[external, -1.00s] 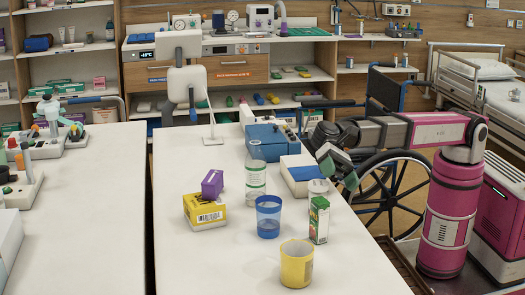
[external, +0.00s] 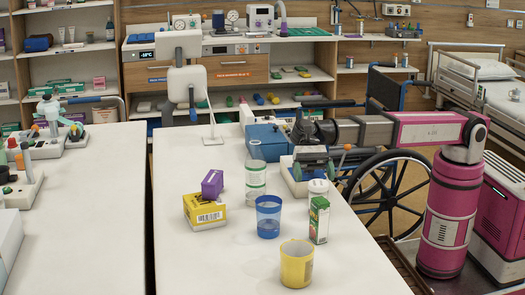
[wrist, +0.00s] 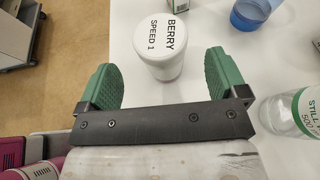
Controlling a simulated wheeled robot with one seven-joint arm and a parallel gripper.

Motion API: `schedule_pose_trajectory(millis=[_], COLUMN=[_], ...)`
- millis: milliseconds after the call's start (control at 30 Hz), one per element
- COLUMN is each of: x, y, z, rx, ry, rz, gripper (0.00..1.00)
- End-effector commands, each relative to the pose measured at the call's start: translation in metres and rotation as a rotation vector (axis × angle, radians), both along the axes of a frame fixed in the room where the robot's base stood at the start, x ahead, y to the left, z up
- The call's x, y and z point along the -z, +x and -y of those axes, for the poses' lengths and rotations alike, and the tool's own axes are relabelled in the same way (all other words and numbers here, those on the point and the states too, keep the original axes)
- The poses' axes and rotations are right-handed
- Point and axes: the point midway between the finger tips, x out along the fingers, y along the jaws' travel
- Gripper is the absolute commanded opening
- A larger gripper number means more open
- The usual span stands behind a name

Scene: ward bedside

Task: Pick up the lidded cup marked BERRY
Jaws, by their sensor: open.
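The lidded cup marked BERRY (wrist: 168,65) is white, with "BERRY SPEED 1" on its lid. In the wrist view it stands upright on the table just beyond my gripper (wrist: 163,72), between the directions of the two green fingers. In the external view the cup (external: 318,187) is partly hidden behind a green and white carton. My gripper (external: 313,161) is open and empty there, above and behind the cup. I cannot tell the exact gap between fingers and cup.
A green and white carton (external: 319,224) stands right in front of the cup. A blue cup (external: 268,221), a yellow cup (external: 296,266) and a clear bottle (external: 255,178) stand nearby. The table's left front is clear.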

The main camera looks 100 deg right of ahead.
Motion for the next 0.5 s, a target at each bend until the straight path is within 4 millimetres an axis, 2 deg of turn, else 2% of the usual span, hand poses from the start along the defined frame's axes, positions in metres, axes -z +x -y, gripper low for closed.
schedule_pose_trajectory(millis=[267, 500], x=[0.01, 0.025], y=[0.002, 0.005], z=[-0.018, -0.047], rx=[-0.001, 0.001], ry=[0.0, 0.0], rz=[0.0, 0.001], gripper=[0.91, 0.91])
